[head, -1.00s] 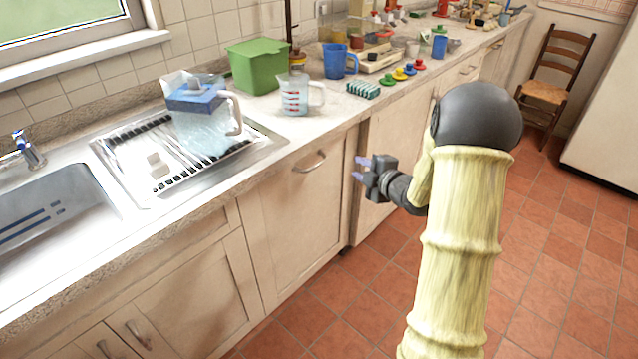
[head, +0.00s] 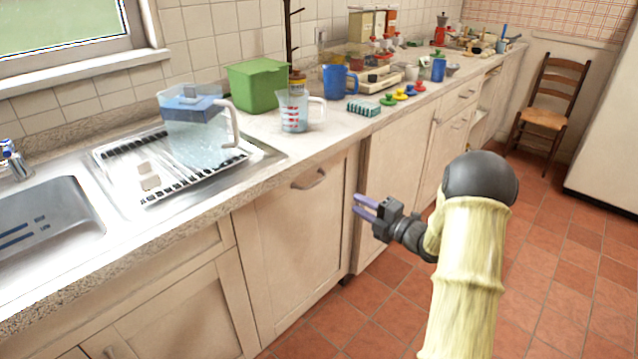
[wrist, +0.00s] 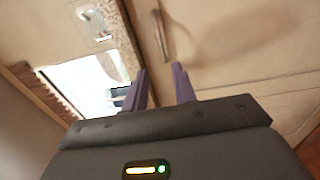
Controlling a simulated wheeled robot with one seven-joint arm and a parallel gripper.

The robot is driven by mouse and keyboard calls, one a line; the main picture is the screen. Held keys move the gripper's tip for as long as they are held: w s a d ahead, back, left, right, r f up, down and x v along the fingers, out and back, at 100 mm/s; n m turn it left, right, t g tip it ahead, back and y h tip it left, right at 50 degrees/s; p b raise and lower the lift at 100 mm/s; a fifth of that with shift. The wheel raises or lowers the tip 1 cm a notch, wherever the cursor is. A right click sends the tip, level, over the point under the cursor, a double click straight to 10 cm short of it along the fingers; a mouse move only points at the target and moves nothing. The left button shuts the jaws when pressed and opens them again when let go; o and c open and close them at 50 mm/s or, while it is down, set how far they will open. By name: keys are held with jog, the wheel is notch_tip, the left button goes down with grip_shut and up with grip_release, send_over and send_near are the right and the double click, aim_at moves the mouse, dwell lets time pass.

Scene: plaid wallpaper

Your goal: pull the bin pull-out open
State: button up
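The bin pull-out is most likely the pale cream front panel (head: 290,240) under the counter, with a curved metal handle (head: 309,180) near its top. It looks closed. My gripper (head: 357,204) is to the right of this handle and a little lower in the head view, apart from it. Its two purple fingers are spread, with nothing between them. In the wrist view the open fingers (wrist: 161,70) point toward a handle (wrist: 161,36) on a pale panel, beyond the fingertips and not touching them.
The counter above holds a clear water jug (head: 192,120), a green tub (head: 258,86), a measuring jug (head: 293,112) and a blue mug (head: 336,80). A sink (head: 45,225) is at the left. The tiled floor (head: 560,270) is clear; a wooden chair (head: 548,105) stands far back.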

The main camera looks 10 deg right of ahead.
aim_at(318, 182)
jog(key=b+x, duration=0.1)
jog(key=x, duration=1.4)
jog(key=shift+w+a, duration=0.3)
grip_shut()
